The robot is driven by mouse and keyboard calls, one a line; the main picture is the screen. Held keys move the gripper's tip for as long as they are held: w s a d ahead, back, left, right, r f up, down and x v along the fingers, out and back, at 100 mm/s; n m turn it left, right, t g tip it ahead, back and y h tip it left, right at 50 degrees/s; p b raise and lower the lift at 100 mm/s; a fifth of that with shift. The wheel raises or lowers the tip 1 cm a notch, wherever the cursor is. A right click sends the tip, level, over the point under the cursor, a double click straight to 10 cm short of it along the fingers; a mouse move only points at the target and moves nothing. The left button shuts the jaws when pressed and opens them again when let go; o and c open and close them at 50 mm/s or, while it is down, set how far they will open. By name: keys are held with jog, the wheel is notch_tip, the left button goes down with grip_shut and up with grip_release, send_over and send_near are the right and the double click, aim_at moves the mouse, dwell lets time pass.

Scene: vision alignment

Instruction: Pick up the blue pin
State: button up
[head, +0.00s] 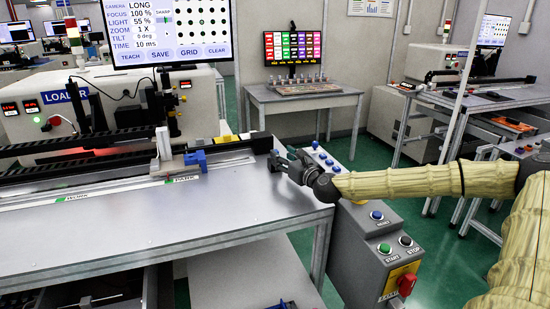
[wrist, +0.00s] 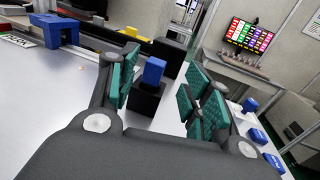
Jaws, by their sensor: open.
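The blue pin (wrist: 153,70) is a small upright blue block standing in a black holder (wrist: 145,98) on the grey metal table. In the wrist view it is between the two teal-padded fingers of my gripper (wrist: 165,82), beyond their tips or level with them; I cannot tell which. A gap shows on both sides of the pin. My gripper is open and empty. In the head view my gripper (head: 282,163) is low over the table's right end, and I cannot make out the pin there.
A blue bridge-shaped block (wrist: 62,30) sits at the left; it also shows on the rail in the head view (head: 196,158). A black rail end block (wrist: 165,55) stands just behind the pin. A control box with buttons (head: 385,235) stands right of the table (head: 200,215), whose front is clear.

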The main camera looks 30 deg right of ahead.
jog(key=shift+w+a+p, duration=0.2)
jog(key=shift+w+p, duration=0.25)
jog(key=shift+w, duration=2.05)
grip_shut()
